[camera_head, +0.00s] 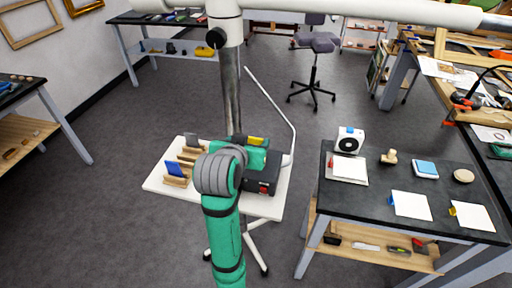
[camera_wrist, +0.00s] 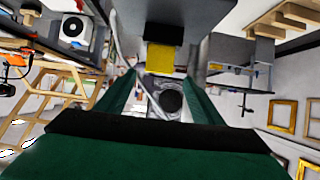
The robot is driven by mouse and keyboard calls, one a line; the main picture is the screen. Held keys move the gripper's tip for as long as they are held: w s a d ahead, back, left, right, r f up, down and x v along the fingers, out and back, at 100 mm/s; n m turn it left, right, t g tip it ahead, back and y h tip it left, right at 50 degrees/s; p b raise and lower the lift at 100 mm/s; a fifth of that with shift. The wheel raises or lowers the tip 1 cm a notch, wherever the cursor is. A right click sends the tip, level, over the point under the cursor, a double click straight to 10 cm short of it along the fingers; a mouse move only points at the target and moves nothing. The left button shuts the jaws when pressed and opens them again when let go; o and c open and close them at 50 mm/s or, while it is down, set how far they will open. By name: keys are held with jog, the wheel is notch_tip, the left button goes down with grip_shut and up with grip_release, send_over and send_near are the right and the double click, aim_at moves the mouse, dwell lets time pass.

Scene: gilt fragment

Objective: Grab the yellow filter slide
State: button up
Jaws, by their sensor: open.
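The yellow filter slide (camera_head: 258,141) shows in the head view at the far side of a dark box-like device (camera_head: 262,186), partly hidden behind my arm. In the wrist view the yellow slide (camera_wrist: 160,59) sits in the upper middle, next to a dark block on the device (camera_wrist: 190,10). My gripper (camera_wrist: 161,78) is open, with a green finger on each side of the slide's line. The slide appears between or just past the fingertips; I cannot tell the exact depth. No finger visibly touches it. My wrist hides most of the gripper in the head view.
The device stands on a small white table (camera_head: 158,181) with wooden holders (camera_head: 178,181) and a blue slide (camera_head: 176,169). A dark workbench (camera_head: 385,185) stands at the right. Grey floor is open at the left.

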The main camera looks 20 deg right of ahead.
aim_at(255, 139)
jog(key=shift+s+x, duration=0.2)
jog(key=shift+x, duration=2.6)
jog(key=shift+d+f, duration=0.15)
jog(key=shift+f, duration=0.05)
jog(key=shift+c, duration=0.6)
jog(key=c, duration=1)
